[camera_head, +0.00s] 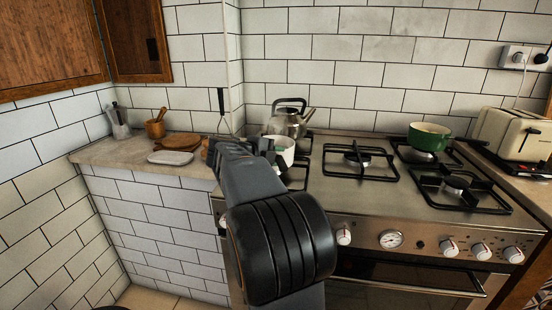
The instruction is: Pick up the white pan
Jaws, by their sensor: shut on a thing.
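The white pan (285,150) is at the left back of the stove, in front of the kettle. It is partly hidden behind my arm. My gripper (264,147) is at the pan's left side and is shut on it. The fingers and the part of the pan they hold are mostly covered by my arm. I cannot tell whether the pan touches the burner grate.
A steel kettle (289,122) stands close behind the pan. A green pot (429,136) sits on the back right burner. A cream toaster (513,134) is on the right counter. Wooden boards, a white dish (170,158) and a mortar (156,129) are on the left counter.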

